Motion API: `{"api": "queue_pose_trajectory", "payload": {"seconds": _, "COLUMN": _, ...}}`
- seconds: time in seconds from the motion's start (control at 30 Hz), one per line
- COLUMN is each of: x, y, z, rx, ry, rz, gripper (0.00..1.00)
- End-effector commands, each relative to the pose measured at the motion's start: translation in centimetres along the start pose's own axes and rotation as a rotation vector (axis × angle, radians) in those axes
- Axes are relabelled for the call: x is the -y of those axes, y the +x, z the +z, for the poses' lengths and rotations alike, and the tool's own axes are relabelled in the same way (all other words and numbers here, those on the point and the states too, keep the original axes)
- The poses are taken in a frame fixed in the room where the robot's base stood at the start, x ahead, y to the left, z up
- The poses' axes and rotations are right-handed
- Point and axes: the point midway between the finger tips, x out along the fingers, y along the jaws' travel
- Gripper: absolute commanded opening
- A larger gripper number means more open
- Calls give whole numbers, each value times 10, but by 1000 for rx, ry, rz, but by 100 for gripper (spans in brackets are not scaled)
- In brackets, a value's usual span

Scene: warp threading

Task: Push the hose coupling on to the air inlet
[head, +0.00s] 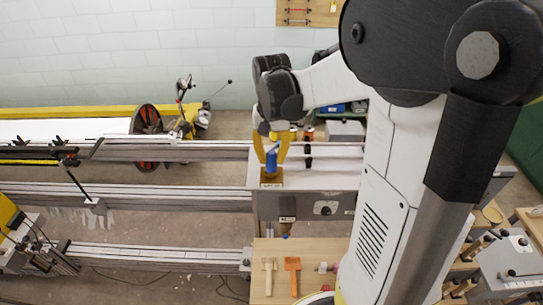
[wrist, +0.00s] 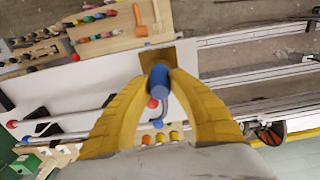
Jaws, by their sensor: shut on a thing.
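My gripper (head: 271,152) has its yellow fingers shut on a blue cylinder, which looks like the hose coupling (head: 271,161). It stands about upright just over a brown, brass-like block (head: 271,183) on the grey machine top. In the wrist view the coupling (wrist: 158,76) sits between the fingertips (wrist: 159,80), and the block (wrist: 186,52) shows beyond it. I cannot tell whether coupling and block touch. A small fitting with a bluish end (head: 286,232) sticks out below the machine's front face; I cannot tell which part is the air inlet.
A wooden bench (head: 262,250) with an orange-handled tool (head: 292,275) and a pale mallet (head: 268,275) stands in front of the machine. Long metal rails (head: 150,200) run off to the left. Rods with coloured ends lie along the machine top behind the fingers.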

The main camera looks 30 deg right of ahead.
Motion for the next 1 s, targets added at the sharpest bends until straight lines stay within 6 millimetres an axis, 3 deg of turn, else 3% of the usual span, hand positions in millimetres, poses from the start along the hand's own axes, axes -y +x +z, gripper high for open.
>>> {"api": "queue_pose_trajectory", "payload": {"seconds": 0.4, "x": 0, "y": 5, "z": 0, "rx": 0, "ry": 0, "rz": 0, "gripper": 0}}
{"api": "queue_pose_trajectory", "payload": {"seconds": 0.43, "x": 0, "y": 5, "z": 0, "rx": 0, "ry": 0, "rz": 0, "gripper": 30}}
{"api": "queue_pose_trajectory", "payload": {"seconds": 0.5, "x": 0, "y": 5, "z": 0, "rx": 0, "ry": 0, "rz": 0, "gripper": 47}}
{"api": "queue_pose_trajectory", "payload": {"seconds": 0.83, "x": 0, "y": 3, "z": 0, "rx": 0, "ry": 0, "rz": 0, "gripper": 47}}
{"api": "queue_pose_trajectory", "payload": {"seconds": 1.0, "x": 0, "y": -19, "z": 0, "rx": 0, "ry": 0, "rz": 0, "gripper": 47}}
